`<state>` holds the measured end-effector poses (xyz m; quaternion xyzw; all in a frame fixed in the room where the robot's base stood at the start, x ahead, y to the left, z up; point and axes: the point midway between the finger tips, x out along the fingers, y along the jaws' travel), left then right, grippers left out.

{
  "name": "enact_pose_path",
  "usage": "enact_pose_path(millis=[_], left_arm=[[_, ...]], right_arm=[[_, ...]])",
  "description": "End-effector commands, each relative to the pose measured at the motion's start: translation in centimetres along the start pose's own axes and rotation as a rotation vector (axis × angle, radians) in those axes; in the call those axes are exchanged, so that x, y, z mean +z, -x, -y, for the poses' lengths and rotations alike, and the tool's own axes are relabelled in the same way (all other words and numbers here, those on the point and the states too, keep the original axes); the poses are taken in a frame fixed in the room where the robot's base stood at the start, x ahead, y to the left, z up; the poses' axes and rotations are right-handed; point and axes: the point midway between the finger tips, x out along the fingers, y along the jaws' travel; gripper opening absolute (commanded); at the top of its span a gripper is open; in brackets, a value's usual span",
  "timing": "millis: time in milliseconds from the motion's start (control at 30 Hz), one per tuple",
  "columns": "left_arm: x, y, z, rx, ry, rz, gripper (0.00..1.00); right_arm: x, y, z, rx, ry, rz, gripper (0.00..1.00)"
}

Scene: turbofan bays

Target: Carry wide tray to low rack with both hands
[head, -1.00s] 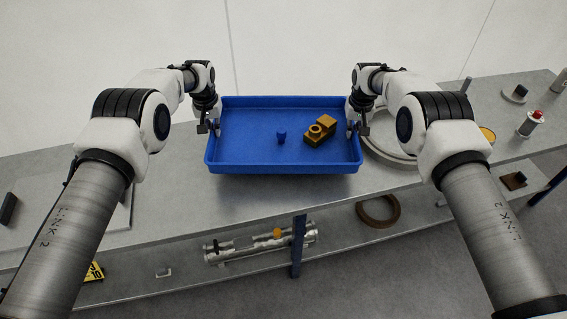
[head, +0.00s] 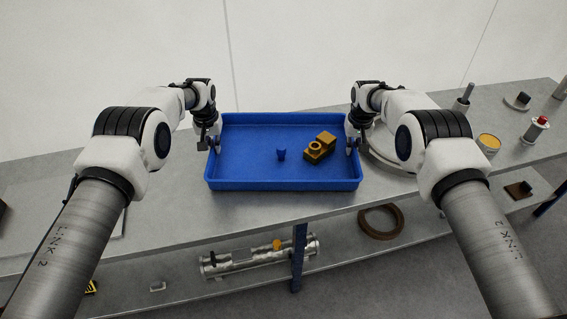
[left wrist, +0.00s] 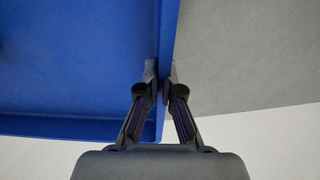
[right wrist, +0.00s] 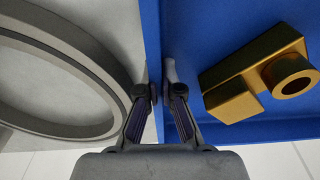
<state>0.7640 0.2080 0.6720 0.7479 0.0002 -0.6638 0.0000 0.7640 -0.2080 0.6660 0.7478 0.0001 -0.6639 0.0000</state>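The wide blue tray (head: 285,184) is level above the grey bench top, between my two arms. In it are a small blue piece (head: 281,154) and a brass-coloured block with a round boss (head: 318,149). My left gripper (head: 214,146) is at the tray's left wall, and in the left wrist view its fingers (left wrist: 162,88) pinch that wall. My right gripper (head: 352,146) is at the right wall, and in the right wrist view its fingers (right wrist: 159,88) pinch it. The gap between tray and bench is hard to judge. No rack is clearly identifiable.
A large grey ring (right wrist: 105,85) lies on the bench, close by the tray's right side. A red-topped part (head: 537,127) stands further right. A lower shelf (head: 200,288) below the bench holds a metal tube assembly (head: 258,258) and a brown ring (head: 380,221). A blue post (head: 298,260) stands in front.

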Motion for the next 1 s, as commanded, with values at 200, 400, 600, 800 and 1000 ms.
enact_pose_path(millis=[200,400,600,800,1000], left_arm=[[0.1,-0.7,0.1,-0.001,0.0,0.0,0.31],[0.1,-0.7,0.0,0.0,0.0,0.0,0.31],[0.0,0.8,0.0,0.0,0.0,-0.002,0.31],[0.0,5.6,0.0,0.0,0.0,-0.004,0.31],[0.1,10.0,0.0,0.0,0.0,-0.002,0.31]], right_arm=[[0.1,-0.7,-0.1,0.001,0.0,-0.001,0.31],[0.1,-0.7,0.0,0.0,0.0,0.0,0.31],[0.1,-0.7,0.0,0.0,0.0,0.0,0.31],[0.1,-0.7,0.0,0.0,0.0,0.0,0.31],[0.1,-0.7,0.0,0.0,0.0,0.0,0.31]])
